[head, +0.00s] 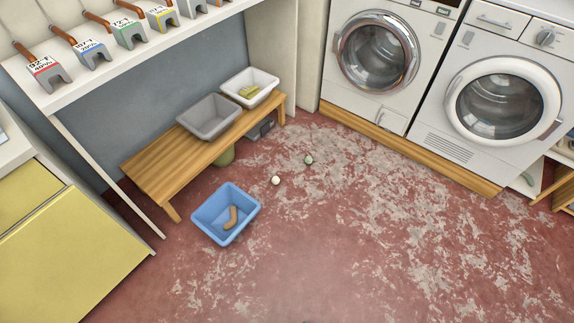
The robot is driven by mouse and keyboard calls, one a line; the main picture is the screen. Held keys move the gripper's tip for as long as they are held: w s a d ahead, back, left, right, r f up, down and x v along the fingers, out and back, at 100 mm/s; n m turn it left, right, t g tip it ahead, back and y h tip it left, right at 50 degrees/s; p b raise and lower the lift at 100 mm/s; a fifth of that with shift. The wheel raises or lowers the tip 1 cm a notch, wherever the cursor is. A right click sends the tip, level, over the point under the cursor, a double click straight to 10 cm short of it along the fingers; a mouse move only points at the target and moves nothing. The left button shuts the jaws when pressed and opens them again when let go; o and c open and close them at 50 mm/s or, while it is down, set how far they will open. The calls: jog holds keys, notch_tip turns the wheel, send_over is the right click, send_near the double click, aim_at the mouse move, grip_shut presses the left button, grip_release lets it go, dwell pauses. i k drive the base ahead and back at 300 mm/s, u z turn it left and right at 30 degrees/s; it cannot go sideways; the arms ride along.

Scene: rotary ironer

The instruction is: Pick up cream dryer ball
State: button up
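A small cream dryer ball (276,180) lies on the worn red floor, just right of the blue basin and in front of the wooden bench. A second small ball (308,160), grey-green, lies on the floor a little farther back and to the right, apart from it.
A blue basin (197,219) with a brown item (231,218) stands on the floor. A wooden bench (150,170) holds a grey tub (209,133) and a white tub (268,82). Two front-loading machines (376,55) stand at the back right. The floor (380,250) in front is clear.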

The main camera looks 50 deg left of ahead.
aim_at(275, 181)
jog(key=u, duration=0.35)
jog(key=i, duration=1.15)
jog(key=u, duration=1.75)
jog(key=i, duration=0.95)
jog(key=u, duration=0.95)
